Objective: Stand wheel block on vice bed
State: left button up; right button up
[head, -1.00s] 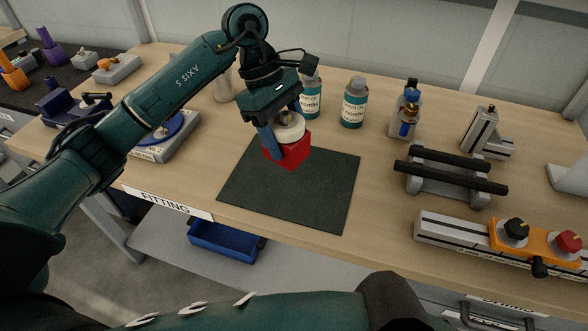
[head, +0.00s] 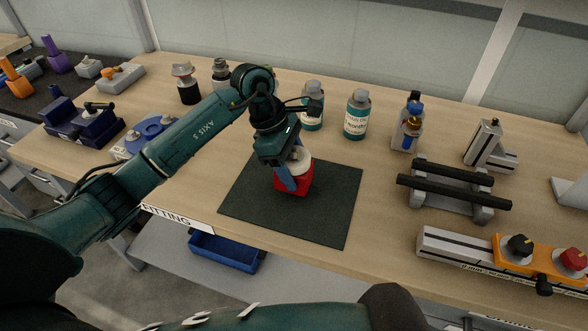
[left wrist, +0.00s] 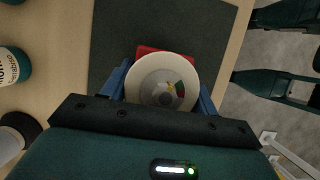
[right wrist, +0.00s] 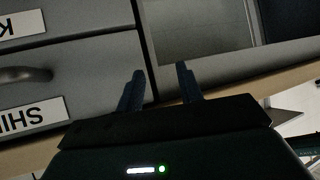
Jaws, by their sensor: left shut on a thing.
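A red block with a white round top (head: 294,184), which I take for the wheel block, is upright over the dark mat (head: 328,212). My left gripper (head: 291,176) comes down from above and is shut on it, a blue finger on either side. In the left wrist view the white disc (left wrist: 146,88) with coloured marks at its centre shows between the fingers. I cannot tell whether the block touches the mat. A dark blue vice-like fixture (head: 86,128) stands at the table's left. My right gripper (right wrist: 160,90) is open and empty, facing drawer fronts.
A blue disc on a grey base (head: 148,135) lies behind my left arm. Bottles (head: 356,116) stand at the back. A stand with black bars (head: 452,186) and a grey rail with an orange knob unit (head: 508,250) are right. The mat's front is clear.

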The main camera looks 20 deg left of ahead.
pick_arm(q)
jog(key=shift+f, duration=0.8)
jog(key=shift+f, duration=0.2)
jog(key=o, duration=1.6)
